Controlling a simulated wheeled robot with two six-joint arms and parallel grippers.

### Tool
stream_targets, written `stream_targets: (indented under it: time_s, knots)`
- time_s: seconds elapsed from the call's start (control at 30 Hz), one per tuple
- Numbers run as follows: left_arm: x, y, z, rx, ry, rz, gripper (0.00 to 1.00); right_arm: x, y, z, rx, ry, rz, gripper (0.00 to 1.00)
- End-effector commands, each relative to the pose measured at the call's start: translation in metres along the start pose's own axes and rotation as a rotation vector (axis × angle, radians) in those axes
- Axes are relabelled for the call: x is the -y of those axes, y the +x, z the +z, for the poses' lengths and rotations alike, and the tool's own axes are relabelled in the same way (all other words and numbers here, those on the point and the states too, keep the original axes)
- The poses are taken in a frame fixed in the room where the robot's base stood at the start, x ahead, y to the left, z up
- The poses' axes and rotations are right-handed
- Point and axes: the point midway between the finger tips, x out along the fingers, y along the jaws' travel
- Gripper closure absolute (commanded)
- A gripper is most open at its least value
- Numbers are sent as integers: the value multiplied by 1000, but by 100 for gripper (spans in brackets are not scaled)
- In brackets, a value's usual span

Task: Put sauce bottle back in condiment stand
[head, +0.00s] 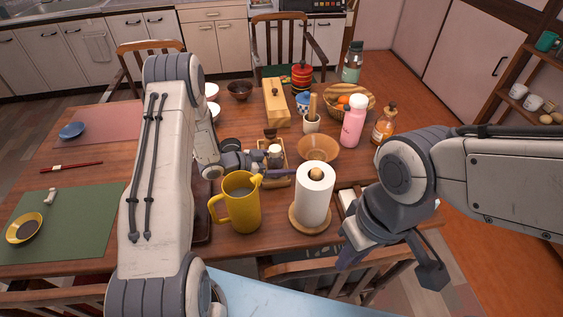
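The wooden condiment stand (288,178) is at the middle of the table, behind the yellow pitcher and the paper towel roll. A white-topped container (275,150) and a dark-topped item (270,133) show in or right behind it. I cannot tell which item is the sauce bottle. My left gripper (273,172) is low at the front of the stand. Its fingers are small and partly hidden by the pitcher, so their opening and any hold are unclear. My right gripper (390,268) is near the table's front right edge, fingers spread, with nothing seen between them.
A yellow pitcher (241,203) and a paper towel roll (314,194) stand in front of the stand. A brown bowl (318,148), pink bottle (354,122) and amber bottle (384,126) are to the right. A wooden box (276,103) is behind.

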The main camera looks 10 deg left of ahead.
Motion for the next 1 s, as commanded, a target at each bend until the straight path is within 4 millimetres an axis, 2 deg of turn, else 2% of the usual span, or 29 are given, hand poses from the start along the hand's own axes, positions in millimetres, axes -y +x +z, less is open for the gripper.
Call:
stream_targets:
  time_s: [0.23,0.33,0.7,0.83,1.0]
  knots:
    - [0,-1,-4,0,1,0,4,0,-3,0,0,0,0,79]
    - [1,-10,-3,0,-1,-3,4,0,-2,0,0,0,0,79]
    - [2,-87,-3,-1,0,-6,4,0,-2,0,0,0,0,79]
    - [1,-107,-3,0,0,-4,4,0,-2,0,0,0,0,79]
    - [0,-120,-3,0,0,-1,4,0,-2,0,0,0,0,79]
